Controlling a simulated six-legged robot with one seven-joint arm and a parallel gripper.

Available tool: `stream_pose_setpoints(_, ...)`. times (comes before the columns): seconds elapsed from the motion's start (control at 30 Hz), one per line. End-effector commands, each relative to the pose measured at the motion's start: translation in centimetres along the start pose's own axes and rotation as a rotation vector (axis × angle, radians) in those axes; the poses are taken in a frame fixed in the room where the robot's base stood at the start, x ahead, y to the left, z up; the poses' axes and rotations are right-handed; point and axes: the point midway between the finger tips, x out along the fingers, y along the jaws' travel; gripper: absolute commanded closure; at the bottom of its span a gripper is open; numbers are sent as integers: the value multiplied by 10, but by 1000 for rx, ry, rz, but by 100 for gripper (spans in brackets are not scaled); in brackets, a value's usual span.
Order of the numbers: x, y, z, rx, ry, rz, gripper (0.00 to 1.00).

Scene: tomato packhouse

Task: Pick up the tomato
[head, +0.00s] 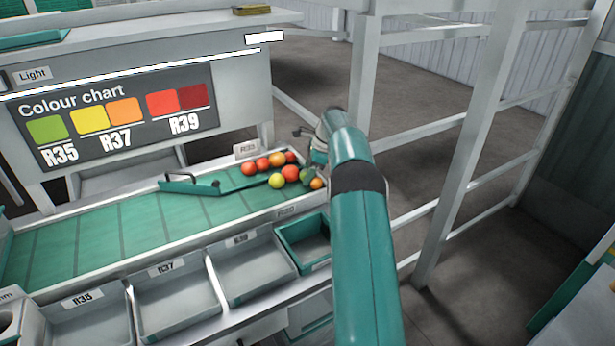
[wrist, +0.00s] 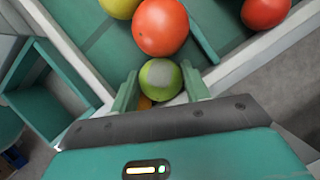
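Several tomatoes lie at the right end of the green sorting belt (head: 120,227). In the wrist view a green tomato (wrist: 160,79) with a greyish patch lies between the two green fingers of my gripper (wrist: 160,82). The fingers stand apart on either side of it; I see no clear grip, and contact is hard to judge. A large red tomato (wrist: 160,26) lies just beyond it, and a sliver of an orange tomato (wrist: 145,102) shows below. In the head view my arm hides most of the gripper; the green tomato (head: 308,177) shows beside it.
A yellow tomato (head: 276,181) and red tomatoes (head: 248,169) crowd nearby. A green diverter bar (head: 245,183) crosses the belt. Grey bins (head: 178,297) and a green crate (head: 303,238) line the front. White frame posts (head: 470,150) stand right of my arm.

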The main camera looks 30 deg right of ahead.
Motion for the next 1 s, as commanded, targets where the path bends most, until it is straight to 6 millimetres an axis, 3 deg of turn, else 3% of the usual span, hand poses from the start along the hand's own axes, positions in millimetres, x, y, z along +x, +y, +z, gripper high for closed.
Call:
stream_pose_setpoints(0.37, -4, -1, -6, 5, 10, -3, 65)
stream_pose_setpoints(0.67, -32, 0, 8, 3, 7, -4, 65)
stream_pose_setpoints(1.0, -69, 37, 41, 0, 5, -4, 65)
